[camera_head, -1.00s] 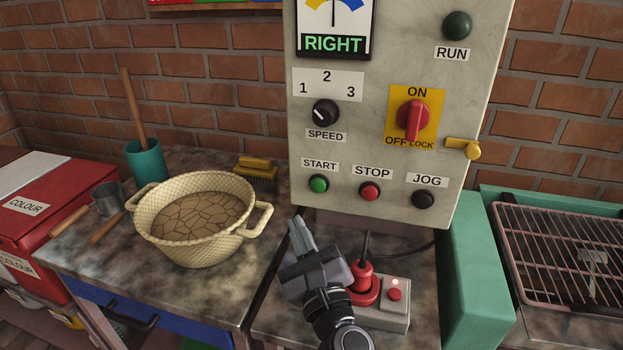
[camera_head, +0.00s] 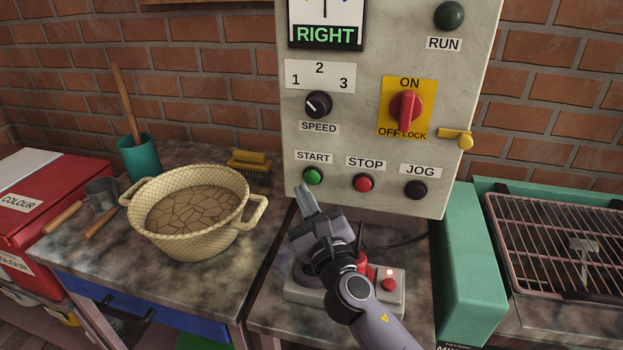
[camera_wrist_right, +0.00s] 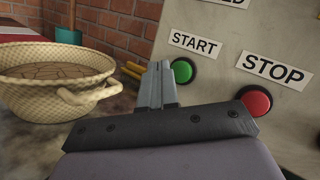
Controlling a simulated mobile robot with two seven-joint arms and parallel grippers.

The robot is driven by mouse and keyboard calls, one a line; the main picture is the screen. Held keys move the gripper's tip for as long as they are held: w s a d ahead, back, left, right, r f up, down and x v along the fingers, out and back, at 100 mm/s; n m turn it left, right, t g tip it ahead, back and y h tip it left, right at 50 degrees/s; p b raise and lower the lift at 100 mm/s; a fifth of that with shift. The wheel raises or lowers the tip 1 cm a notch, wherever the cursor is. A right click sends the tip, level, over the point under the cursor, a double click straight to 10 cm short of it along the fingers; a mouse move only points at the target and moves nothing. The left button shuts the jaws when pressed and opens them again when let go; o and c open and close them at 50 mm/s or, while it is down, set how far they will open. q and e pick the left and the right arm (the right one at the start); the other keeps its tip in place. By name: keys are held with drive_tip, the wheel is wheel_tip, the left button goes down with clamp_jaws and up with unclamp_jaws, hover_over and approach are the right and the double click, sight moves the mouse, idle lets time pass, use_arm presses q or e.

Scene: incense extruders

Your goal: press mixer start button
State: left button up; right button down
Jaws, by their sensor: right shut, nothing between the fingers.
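The green START button (camera_head: 313,176) sits at the lower left of the upright control panel (camera_head: 380,140), under its START label. It also shows in the right wrist view (camera_wrist_right: 182,71), just right of my fingertips. My right gripper (camera_head: 305,193) is shut and empty, its fingers pointing up toward the panel just below and left of the button. In the right wrist view the fingertips (camera_wrist_right: 157,68) appear close beside the button; I cannot tell whether they touch it. My left gripper is not in view.
The red STOP button (camera_head: 364,183) and black JOG button (camera_head: 416,189) are right of START. A red switch (camera_head: 406,108) and yellow lock lever (camera_head: 458,138) sit above. A grey box with a red button (camera_head: 389,284) lies below my right arm. A woven basket (camera_head: 191,212) stands left.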

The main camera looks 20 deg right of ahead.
sight(312, 177)
drive_tip(key=shift+w+d, duration=0.5)
drive_tip(key=shift+w, duration=0.2)
drive_tip(key=shift+w, duration=0.1)
idle(1.5)
drive_tip(key=shift+w+d, duration=0.25)
